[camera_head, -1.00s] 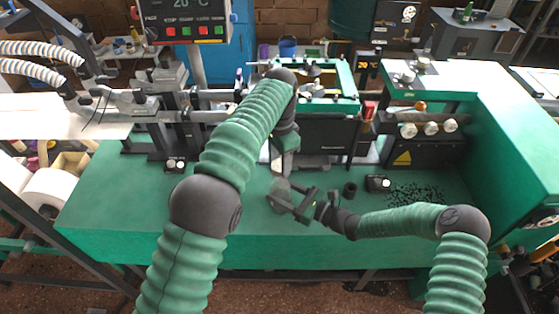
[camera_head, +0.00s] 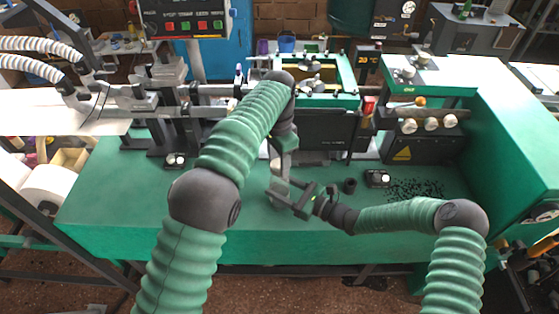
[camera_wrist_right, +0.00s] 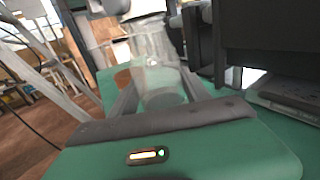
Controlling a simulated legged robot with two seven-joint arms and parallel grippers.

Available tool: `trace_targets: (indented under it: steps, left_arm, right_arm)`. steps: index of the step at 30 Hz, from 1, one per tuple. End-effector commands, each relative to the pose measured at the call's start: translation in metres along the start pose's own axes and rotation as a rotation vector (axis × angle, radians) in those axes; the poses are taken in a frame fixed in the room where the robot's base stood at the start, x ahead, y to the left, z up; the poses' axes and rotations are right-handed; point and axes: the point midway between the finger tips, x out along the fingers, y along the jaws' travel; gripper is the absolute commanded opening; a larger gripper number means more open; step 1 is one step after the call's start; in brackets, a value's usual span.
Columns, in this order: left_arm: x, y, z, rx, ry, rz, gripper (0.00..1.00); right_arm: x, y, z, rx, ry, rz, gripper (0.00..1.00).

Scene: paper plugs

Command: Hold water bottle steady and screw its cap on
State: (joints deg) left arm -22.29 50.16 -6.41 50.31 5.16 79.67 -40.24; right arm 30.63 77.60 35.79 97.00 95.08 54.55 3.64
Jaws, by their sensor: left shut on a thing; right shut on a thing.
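A clear water bottle (camera_head: 277,192) stands over the green bench top, low in the middle of the head view. It also shows as a see-through shape between the fingers in the right wrist view (camera_wrist_right: 158,82). My right gripper (camera_head: 290,196) comes from the right and is shut on the bottle. My left gripper (camera_head: 279,170) points down just above the bottle. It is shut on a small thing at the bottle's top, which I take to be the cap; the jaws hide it. I cannot tell whether cap and bottle neck touch.
The green bench (camera_head: 120,215) is clear at front left. A small black ring (camera_head: 350,186), a black switch box (camera_head: 378,179) and scattered black bits (camera_head: 417,189) lie right of the bottle. Machine units (camera_head: 325,130) stand close behind.

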Motion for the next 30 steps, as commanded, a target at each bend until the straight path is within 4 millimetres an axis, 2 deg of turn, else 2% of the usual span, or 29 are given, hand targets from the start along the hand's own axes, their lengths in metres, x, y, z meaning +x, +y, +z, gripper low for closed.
trace_targets:
  steps: [17, 20, 23, 30]
  left_arm:
    - [0.011, 0.001, 0.000, -0.001, 0.000, 0.000, 0.08]
    - [0.011, 0.000, 0.000, 0.049, 0.000, 0.001, 0.08]
    - [0.011, -0.001, 0.000, 0.233, 0.000, 0.002, 0.08]
    - [0.011, -0.004, -0.002, 1.047, 0.003, 0.001, 0.08]
  right_arm:
    - [0.000, 0.000, 0.000, 0.000, -0.001, 0.000, 0.00]
    - [0.000, 0.000, 0.000, 0.000, -0.001, 0.000, 0.00]
    - [0.000, 0.000, 0.000, 0.000, -0.001, 0.000, 0.00]
    - [0.000, 0.000, 0.000, 0.000, 0.000, 0.001, 0.00]
